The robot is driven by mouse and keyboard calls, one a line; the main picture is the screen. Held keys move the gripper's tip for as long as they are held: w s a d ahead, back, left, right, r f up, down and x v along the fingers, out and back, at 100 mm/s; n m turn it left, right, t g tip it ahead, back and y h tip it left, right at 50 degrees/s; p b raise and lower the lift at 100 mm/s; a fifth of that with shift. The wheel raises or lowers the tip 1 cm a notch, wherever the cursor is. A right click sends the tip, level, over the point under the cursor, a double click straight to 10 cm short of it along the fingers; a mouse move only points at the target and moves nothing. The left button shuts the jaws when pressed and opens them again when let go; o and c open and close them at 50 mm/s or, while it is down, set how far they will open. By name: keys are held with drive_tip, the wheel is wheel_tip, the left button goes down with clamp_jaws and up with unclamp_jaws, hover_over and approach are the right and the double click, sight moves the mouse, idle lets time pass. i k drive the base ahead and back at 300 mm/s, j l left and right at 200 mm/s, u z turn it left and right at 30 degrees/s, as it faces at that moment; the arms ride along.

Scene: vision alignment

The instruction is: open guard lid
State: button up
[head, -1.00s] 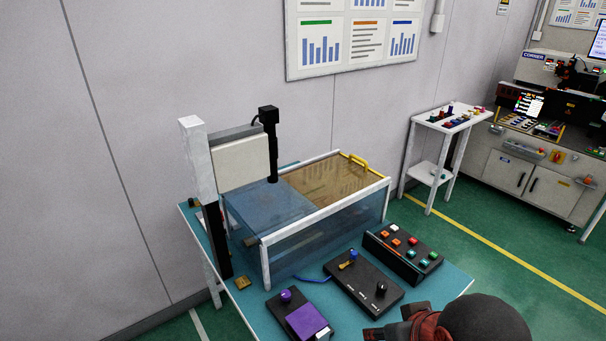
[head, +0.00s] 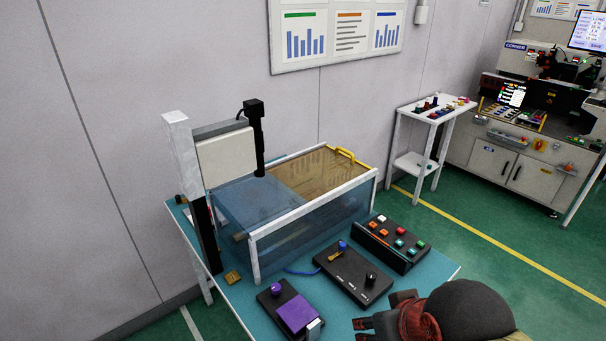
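The guard box (head: 310,224) has white rails and clear bluish sides and stands on the teal table. The guard lid (head: 322,172) is an amber see-through panel lying flat over the right part of the box top; it looks closed. Its yellow handle (head: 345,155) is at the far right end. My gripper (head: 372,311) is at the bottom right, in front of the box and well away from the handle. Its two dark fingers look spread apart with nothing between them. My arm hides part of the table's front right.
A black camera (head: 256,140) on a post stands over the box's left part. A button box (head: 391,243), a joystick box (head: 352,276) and a purple-topped box (head: 292,310) sit in front. A white side stand (head: 416,163) and a machine (head: 515,165) are at the right.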

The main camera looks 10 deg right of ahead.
sight(337, 149)
drive_tip(key=i+l+u, duration=0.2)
drive_tip(key=l, duration=0.3)
drive_tip(key=i+l+u, duration=0.1)
drive_tip(key=l+u, duration=0.15)
drive_tip(key=l, duration=0.25)
drive_tip(key=i+l+u, duration=0.2)
drive_tip(key=l, duration=0.3)
drive_tip(key=k, duration=0.1)
